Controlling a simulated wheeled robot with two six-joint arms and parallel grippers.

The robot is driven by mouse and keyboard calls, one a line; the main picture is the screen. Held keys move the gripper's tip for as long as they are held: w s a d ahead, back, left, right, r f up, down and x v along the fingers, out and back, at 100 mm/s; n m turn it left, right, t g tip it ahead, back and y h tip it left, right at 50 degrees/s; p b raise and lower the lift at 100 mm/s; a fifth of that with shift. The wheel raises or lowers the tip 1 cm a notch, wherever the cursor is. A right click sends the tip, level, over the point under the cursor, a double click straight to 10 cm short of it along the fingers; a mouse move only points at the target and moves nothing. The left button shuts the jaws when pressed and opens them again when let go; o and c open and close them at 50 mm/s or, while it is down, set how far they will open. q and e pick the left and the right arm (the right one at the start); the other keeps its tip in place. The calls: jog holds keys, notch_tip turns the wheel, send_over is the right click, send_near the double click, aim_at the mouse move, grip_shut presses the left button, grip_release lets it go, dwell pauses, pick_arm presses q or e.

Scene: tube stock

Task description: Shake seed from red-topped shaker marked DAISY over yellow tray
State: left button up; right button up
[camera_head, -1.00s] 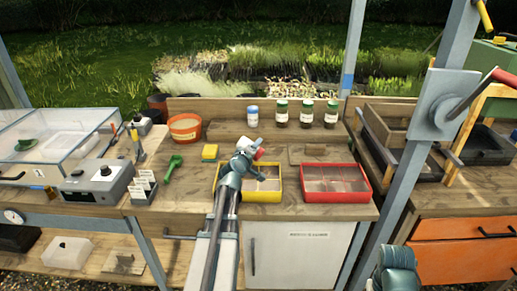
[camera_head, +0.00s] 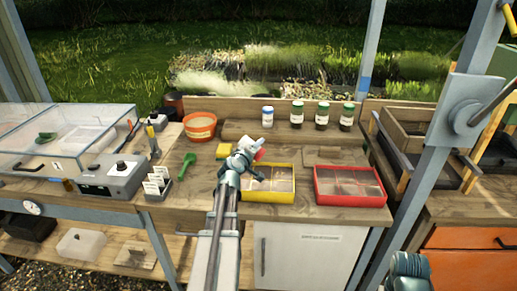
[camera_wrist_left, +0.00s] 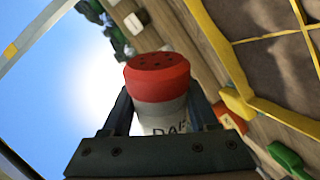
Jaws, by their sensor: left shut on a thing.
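My left gripper (camera_head: 249,151) is shut on a shaker with a red holed top (camera_wrist_left: 157,70). Black letters starting "DA" show on its pale body (camera_wrist_left: 165,115); the gripper hides the rest. In the head view the red top (camera_head: 259,155) points to the right, so the shaker looks tilted. It shows above the back left part of the yellow tray (camera_head: 268,198), whose compartments hold brown soil. The tray's yellow rim (camera_wrist_left: 210,40) is at the right in the left wrist view.
A red tray (camera_head: 350,200) stands right of the yellow one. A blue-topped jar (camera_head: 268,117) and green-topped jars (camera_head: 323,117) stand behind. A yellow sponge (camera_head: 223,178), green scoop (camera_head: 186,165) and orange pot (camera_head: 200,127) are to the left.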

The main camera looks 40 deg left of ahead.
pick_arm(q)
notch_tip(320, 180, down, 3)
jog(key=b, duration=0.3)
jog(key=shift+f, duration=0.15)
jog(key=shift+r, duration=0.25)
notch_tip(320, 180, up, 3)
jog(key=p, duration=0.3)
jog(key=shift+f, duration=0.1)
notch_tip(320, 180, down, 3)
jog(key=b, duration=0.3)
jog(key=shift+f, duration=0.2)
jog(key=shift+r, duration=0.2)
